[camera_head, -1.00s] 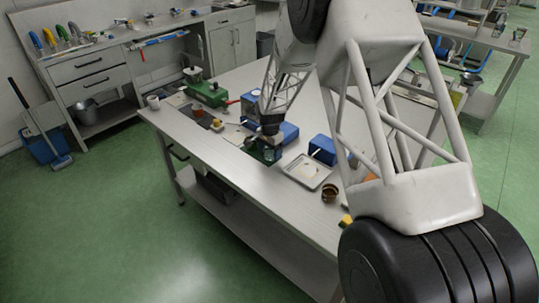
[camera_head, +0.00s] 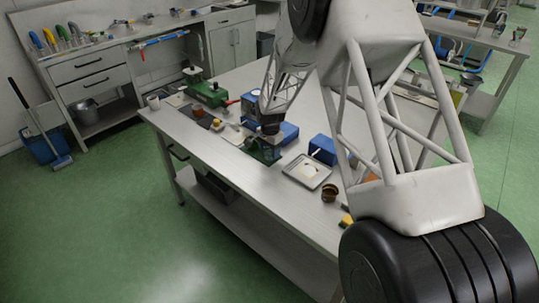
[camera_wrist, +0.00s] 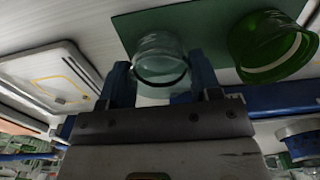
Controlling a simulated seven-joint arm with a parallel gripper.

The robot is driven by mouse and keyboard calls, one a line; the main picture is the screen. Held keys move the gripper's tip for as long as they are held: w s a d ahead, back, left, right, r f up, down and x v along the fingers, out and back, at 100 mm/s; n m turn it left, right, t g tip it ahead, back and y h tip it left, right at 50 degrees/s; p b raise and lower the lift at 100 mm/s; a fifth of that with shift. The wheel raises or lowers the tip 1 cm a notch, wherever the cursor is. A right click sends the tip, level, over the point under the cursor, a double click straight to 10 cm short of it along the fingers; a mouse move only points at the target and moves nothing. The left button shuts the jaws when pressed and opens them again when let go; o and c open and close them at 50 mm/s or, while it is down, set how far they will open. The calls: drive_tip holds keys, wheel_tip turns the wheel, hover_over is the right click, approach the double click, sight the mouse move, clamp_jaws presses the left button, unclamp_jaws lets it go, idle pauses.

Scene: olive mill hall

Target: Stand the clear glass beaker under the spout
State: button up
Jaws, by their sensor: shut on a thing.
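My gripper (camera_wrist: 162,85) is shut on the clear glass beaker (camera_wrist: 158,56), which sits between the two blue fingers in the wrist view. The beaker is over or on a dark green mat (camera_wrist: 198,22); I cannot tell whether it touches it. A green glass vessel (camera_wrist: 240,45) is to the right of the beaker, apart from it. In the head view my gripper (camera_head: 268,147) is low over the table beside a blue machine (camera_head: 288,131), and the beaker is too small to make out clearly. I cannot pick out the spout with certainty.
A metal tray (camera_head: 306,171), a small blue box (camera_head: 322,149) and a brown cup (camera_head: 330,191) stand to the right on the table (camera_head: 225,164). The front table strip is clear.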

sight(269, 149)
drive_tip(key=shift+r, duration=3.25)
drive_tip(key=shift+w+a, duration=0.1)
drive_tip(key=w+a+n, duration=0.1)
drive_tip(key=w+a, duration=1.1)
drive_tip(key=a, duration=0.3)
drive_tip(key=shift+w+a+n, duration=0.15)
drive_tip(key=shift+w+n, duration=0.05)
drive_tip(key=shift+n, duration=0.1)
drive_tip(key=shift+f, duration=0.2)
drive_tip(key=shift+f, duration=2.9)
drive_tip(key=shift+w+d, duration=1.05)
